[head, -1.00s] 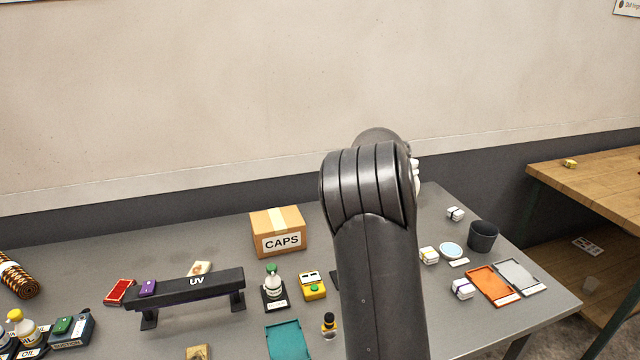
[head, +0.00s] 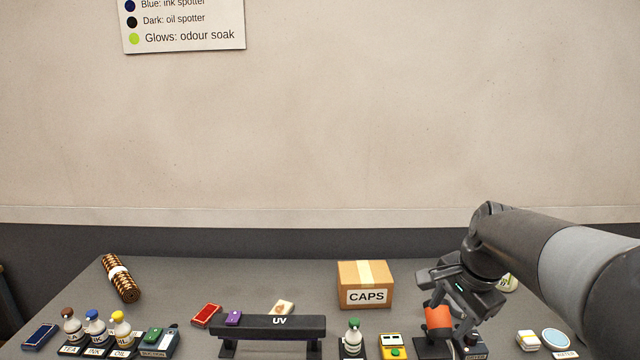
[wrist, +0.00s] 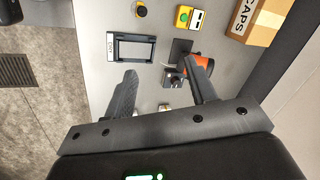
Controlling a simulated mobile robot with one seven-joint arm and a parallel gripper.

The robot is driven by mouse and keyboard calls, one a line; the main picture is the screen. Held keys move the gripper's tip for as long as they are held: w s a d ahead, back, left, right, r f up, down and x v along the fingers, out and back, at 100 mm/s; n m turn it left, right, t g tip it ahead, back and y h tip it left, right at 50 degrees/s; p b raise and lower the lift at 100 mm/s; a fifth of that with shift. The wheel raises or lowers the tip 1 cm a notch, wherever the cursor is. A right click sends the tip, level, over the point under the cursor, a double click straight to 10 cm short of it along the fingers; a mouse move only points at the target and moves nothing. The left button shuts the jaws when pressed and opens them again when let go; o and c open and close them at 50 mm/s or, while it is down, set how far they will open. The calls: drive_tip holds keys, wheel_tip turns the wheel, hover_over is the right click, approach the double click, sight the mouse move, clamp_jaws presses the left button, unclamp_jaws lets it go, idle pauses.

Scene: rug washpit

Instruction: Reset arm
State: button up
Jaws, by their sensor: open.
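My gripper (wrist: 160,92) is open in the wrist view, its two dark fingers apart with nothing held between them. In the head view my gripper (head: 460,292) hangs at the end of my arm over the right part of the grey table (head: 220,272). It is above and in front of an orange and black device (head: 438,318), whose upper part it hides. The orange part also shows beside the right finger in the wrist view (wrist: 205,64).
A CAPS box (head: 365,284) stands left of my gripper. Several labelled bottles (head: 95,328) stand at far left. The wall behind is bare below a sign (head: 185,24).

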drive_tip(key=s+a+n+t, duration=0.1)
drive_tip(key=s+a+n, duration=0.3)
drive_tip(key=s+n, duration=0.2)
drive_tip(key=s+a+f+n+t+h, duration=0.1)
drive_tip(key=s+a+n, duration=0.3)
drive_tip(key=s, duration=0.5)
drive_tip(key=n, duration=0.2)
drive_tip(key=shift+a+f+n, duration=0.15)
drive_tip(key=shift+f+n, duration=0.05)
drive_tip(key=shift+n, duration=0.2)
drive_tip(key=shift+s, duration=0.1)
idle(0.9)
